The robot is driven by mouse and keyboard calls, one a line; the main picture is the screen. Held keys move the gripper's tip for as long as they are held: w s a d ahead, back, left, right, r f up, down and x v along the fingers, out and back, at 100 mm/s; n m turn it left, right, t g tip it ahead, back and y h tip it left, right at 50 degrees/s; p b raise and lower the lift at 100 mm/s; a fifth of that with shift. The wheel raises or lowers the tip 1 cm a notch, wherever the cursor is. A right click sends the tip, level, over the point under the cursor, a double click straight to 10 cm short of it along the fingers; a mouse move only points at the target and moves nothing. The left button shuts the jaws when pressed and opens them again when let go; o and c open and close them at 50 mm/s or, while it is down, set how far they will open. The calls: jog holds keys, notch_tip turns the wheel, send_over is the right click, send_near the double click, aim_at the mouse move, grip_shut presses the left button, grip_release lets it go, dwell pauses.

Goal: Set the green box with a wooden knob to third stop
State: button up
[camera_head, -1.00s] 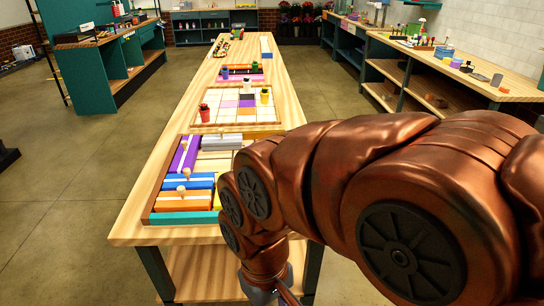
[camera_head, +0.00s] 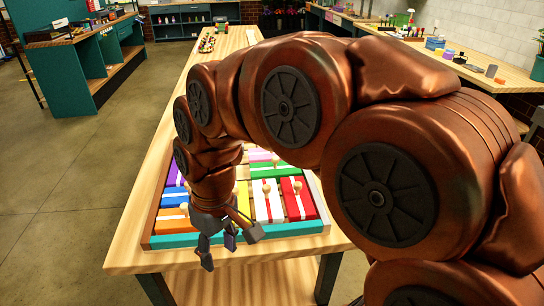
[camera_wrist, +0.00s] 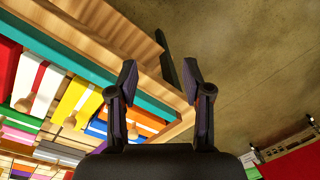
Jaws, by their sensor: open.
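A green box (camera_head: 262,174) with a wooden knob lies among coloured sliding blocks in a tray (camera_head: 285,230) with a teal front wall, on the long wooden table. It lies behind the white and red blocks, partly covered by my arm. The green box also shows at the left edge of the wrist view (camera_wrist: 17,134). I cannot make out any stop marks. My gripper (camera_head: 231,246) hangs at the tray's front edge, in front of the green box and apart from it. In the wrist view its fingers (camera_wrist: 160,72) are spread with nothing between them.
White-striped red (camera_head: 299,199), yellow (camera_head: 243,199) and blue (camera_head: 172,198) blocks with wooden knobs crowd the tray around the green box. My arm hides the middle of the table. Open floor lies left of the table (camera_head: 140,225). A side bench (camera_head: 512,76) stands at right.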

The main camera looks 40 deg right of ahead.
jog(key=w+d+r+t+b, duration=0.1)
jog(key=w+d+r+t, duration=0.1)
jog(key=w+d, duration=0.65)
jog(key=t+b, duration=0.2)
jog(key=t, duration=0.1)
send_near(276, 157)
jog(key=f, duration=0.1)
jog(key=shift+p+x, duration=0.6)
jog(key=shift+x, duration=3.5)
jog(key=shift+w+a, duration=0.15)
jog(key=shift+a, duration=0.05)
jog(key=shift+c, duration=0.3)
jog(key=shift+r, duration=0.1)
grip_shut()
